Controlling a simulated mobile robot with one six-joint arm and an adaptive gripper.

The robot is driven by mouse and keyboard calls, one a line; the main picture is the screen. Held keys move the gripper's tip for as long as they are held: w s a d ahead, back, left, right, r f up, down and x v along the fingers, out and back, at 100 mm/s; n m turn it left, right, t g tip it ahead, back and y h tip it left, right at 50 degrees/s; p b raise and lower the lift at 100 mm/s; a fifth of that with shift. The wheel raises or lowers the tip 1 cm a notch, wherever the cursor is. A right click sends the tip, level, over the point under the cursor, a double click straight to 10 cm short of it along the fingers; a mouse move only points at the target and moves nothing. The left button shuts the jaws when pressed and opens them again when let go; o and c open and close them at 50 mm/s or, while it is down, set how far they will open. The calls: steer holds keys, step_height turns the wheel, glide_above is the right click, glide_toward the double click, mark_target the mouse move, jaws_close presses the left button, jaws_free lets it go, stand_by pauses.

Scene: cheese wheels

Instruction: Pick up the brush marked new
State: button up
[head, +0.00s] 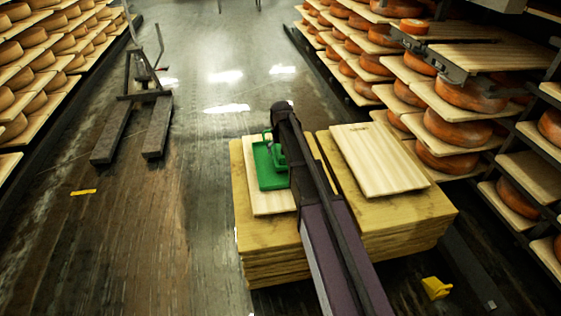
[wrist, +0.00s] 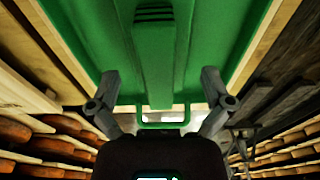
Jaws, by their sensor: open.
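A green tray (head: 268,180) lies on a pale board on the left stack of boards. A green brush-like piece with a long handle (head: 278,154) lies over the tray, partly hidden by my arm. No "new" mark is readable. My gripper (wrist: 159,80) is open, with one finger on each side of the handle and a gap on both sides. The head view mostly hides the fingers behind my arm.
A second pale board (head: 380,160) lies on the right stack. Shelves of orange cheese wheels (head: 458,132) line the right and more shelves (head: 45,60) the left. A pallet truck (head: 140,95) stands back left. A yellow object (head: 436,288) is at lower right. The left floor is mostly clear.

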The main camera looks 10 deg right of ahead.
steer(key=shift+w+d+f+b, duration=0.1)
steer(key=shift+w+f+b, duration=0.1)
steer(key=shift+f+b, duration=1.45)
steer(key=shift+f, duration=0.1)
steer(key=shift+c, duration=0.2)
steer(key=c, duration=1)
